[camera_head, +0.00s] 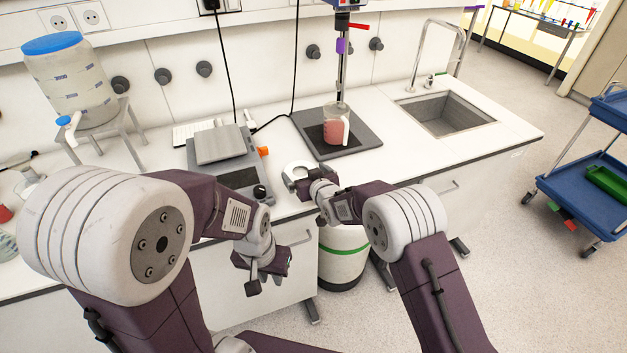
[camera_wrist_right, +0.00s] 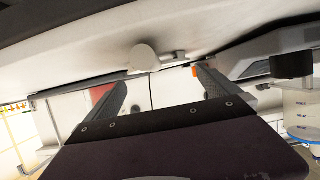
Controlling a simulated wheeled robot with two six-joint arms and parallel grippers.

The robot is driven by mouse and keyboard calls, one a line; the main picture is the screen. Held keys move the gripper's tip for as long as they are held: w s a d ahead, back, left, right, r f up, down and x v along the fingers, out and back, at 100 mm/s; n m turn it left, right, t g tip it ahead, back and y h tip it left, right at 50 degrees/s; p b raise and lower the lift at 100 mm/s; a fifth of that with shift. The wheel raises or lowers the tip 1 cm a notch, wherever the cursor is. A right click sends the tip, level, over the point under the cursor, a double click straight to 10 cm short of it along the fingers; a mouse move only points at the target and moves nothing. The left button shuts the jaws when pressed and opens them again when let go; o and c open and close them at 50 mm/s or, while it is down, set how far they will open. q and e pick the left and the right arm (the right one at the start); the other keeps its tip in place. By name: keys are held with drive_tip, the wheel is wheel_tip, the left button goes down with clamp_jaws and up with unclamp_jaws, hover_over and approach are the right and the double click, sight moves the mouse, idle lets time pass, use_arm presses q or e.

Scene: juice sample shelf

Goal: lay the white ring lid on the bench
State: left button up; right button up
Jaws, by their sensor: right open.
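The white ring lid (camera_head: 299,168) is on or just above the white bench, near its front edge, between the balance and the stirrer plate; contact with the bench cannot be told. Its near side is partly hidden by my right gripper (camera_head: 300,183). In the right wrist view a pale rounded piece, likely the lid (camera_wrist_right: 143,58), shows beyond and between the spread fingers of my right gripper (camera_wrist_right: 160,88). That gripper is open, with nothing visible between its fingers. My left gripper (camera_head: 265,282) hangs low in front of the bench cabinets, away from the lid; its finger gap is unclear.
A balance (camera_head: 221,147) stands left of the lid. A stirrer plate (camera_head: 363,143) with a beaker of red liquid (camera_head: 334,132) stands behind right. A sink (camera_head: 446,113) is farther right. A white bin with a green band (camera_head: 342,264) stands below the bench edge.

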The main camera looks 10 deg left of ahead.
drive_tip(key=v, duration=1.1)
drive_tip(key=shift+s+b, duration=0.2)
drive_tip(key=shift+b, duration=0.1)
drive_tip(key=shift+d, duration=0.1)
drive_tip(key=s+d+f+m+g+h, duration=0.1)
drive_tip(key=d+f+h, duration=0.1)
drive_tip(key=d, duration=0.4)
drive_tip(key=s+d+f+m+g+h, duration=0.1)
drive_tip(key=s+d+f+m+h, duration=0.1)
drive_tip(key=d, duration=0.5)
drive_tip(key=s+d+f+m+g+h, duration=0.1)
drive_tip(key=s+d+g, duration=0.3)
drive_tip(key=s+d, duration=0.4)
drive_tip(key=s+d+f+m+g+h, duration=0.2)
drive_tip(key=s+d, duration=0.6)
drive_tip(key=s, duration=0.4)
drive_tip(key=shift+s+f+m+g+h, duration=0.15)
drive_tip(key=shift+f+m+g+h, duration=0.25)
drive_tip(key=shift+g, duration=0.7)
wheel_tip(320, 180, up, 3)
drive_tip(key=p, duration=0.3)
drive_tip(key=shift+f, duration=0.1)
